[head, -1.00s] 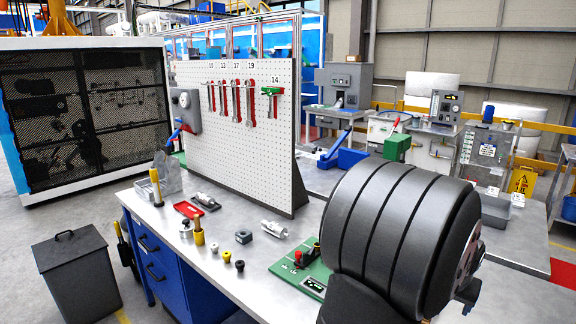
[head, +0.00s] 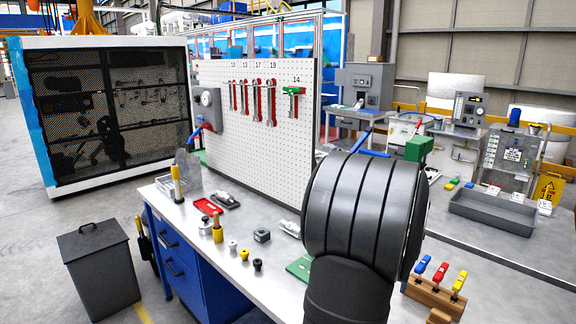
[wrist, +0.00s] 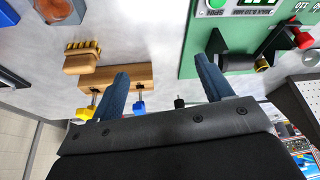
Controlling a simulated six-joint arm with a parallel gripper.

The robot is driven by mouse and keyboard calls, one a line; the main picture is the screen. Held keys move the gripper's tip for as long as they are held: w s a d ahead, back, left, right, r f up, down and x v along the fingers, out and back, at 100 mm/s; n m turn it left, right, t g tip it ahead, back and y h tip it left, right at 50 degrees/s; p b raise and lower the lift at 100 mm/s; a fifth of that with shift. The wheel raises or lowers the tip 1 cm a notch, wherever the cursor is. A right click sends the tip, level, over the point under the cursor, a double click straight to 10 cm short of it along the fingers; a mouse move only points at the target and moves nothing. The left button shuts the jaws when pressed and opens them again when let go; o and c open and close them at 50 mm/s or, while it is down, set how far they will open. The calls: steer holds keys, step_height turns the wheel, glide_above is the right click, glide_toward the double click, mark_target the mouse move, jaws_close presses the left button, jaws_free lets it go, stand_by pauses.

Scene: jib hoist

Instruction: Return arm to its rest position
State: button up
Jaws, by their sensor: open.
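My gripper (wrist: 163,84) shows in the wrist view with its two dark blue fingers spread apart and nothing between them. It is above the grey bench top, close to a wooden rack (wrist: 125,75) and a green board (wrist: 240,55) in that picture. In the head view, my dark ribbed arm covers the front right of the bench, and the gripper is hidden there. The wooden rack (head: 433,295) with blue, red and yellow handles stands just right of my arm. Only a corner of the green board (head: 299,268) shows left of the arm.
A white pegboard (head: 255,150) with hanging wrenches stands on the bench (head: 190,228). Several small parts and a red tray (head: 208,206) lie before it. A grey tray (head: 492,217) is at the right. A wooden brush (wrist: 82,58) lies beside the rack. A grey bin (head: 98,270) stands on the floor.

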steer(key=w+a+f+n, duration=0.1)
steer(key=w+a, duration=0.1)
steer(key=a, duration=0.6)
steer(key=w+a, duration=0.3)
steer(key=a, duration=0.4)
steer(key=shift+w+a+f+n+y, duration=0.3)
steer(key=shift+w+a+f+n, duration=0.05)
steer(key=shift+a+f+n, duration=0.05)
steer(key=o, duration=0.6)
steer(key=s+d+r+m+g, duration=0.1)
steer(key=s+d+r+m, duration=0.25)
steer(key=d, duration=0.35)
steer(key=s+d+r+m+g, duration=0.1)
steer(key=s+d+r+m, duration=0.1)
steer(key=s+d+m, duration=0.35)
steer(key=s+d+r+m, duration=0.2)
steer(key=d+r+m, duration=0.1)
steer(key=d, duration=0.5)
steer(key=s+d+r+m+g+y, duration=0.1)
steer(key=s+d+r+m, duration=0.35)
steer(key=s, duration=0.35)
steer(key=s+d+r+m+g+y, duration=0.1)
steer(key=s+d+r+m, duration=0.2)
steer(key=s+d+m, duration=0.35)
steer(key=shift+n, duration=0.3)
steer(key=f, duration=0.9)
steer(key=shift+s+a+f, duration=0.25)
steer(key=shift+s+a, duration=0.05)
steer(key=shift+s, duration=0.05)
step_height(320, 180, up, 10)
